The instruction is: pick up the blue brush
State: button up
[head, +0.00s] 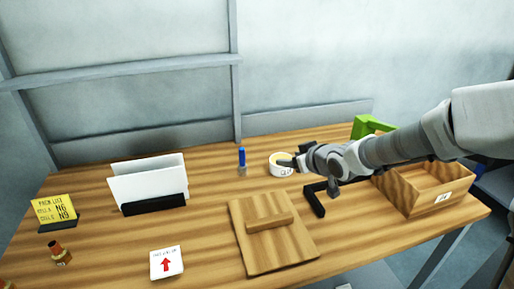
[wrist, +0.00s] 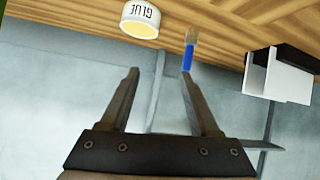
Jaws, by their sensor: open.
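The blue brush (head: 242,158) stands upright near the back of the wooden table, with its blue part up and a greyish-tan part at the bottom. In the wrist view, which is upside down, the brush (wrist: 188,55) shows beyond the fingertips, nearer the right finger. My gripper (head: 293,163) is to the right of the brush in the head view, near the glue pot. In the wrist view my gripper (wrist: 160,74) is open, with nothing between its fingers.
A white glue pot (head: 281,165) stands just right of the brush. A white file holder (head: 148,183) stands left. A wooden board with a handle (head: 285,245) lies in front. A black bracket (head: 315,199), a wooden box (head: 425,198) and a green object (head: 368,126) are right.

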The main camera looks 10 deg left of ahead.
aim_at(244, 150)
jog(key=w+a+f+y+b, duration=0.1)
jog(key=w+a+f, duration=0.1)
jog(key=a, duration=0.3)
jog(key=w+a+f+y+b, duration=0.1)
jog(key=w+a+f, duration=0.1)
jog(key=w+a, duration=0.3)
jog(key=w+a+f+n+y+b, duration=0.1)
jog(key=w+a+f, duration=0.1)
jog(key=a, duration=0.4)
jog(key=shift+w+a+f, duration=0.15)
jog(key=shift+w, duration=0.6)
jog(key=shift+c, duration=0.3)
grip_shut()
dwell(0.7)
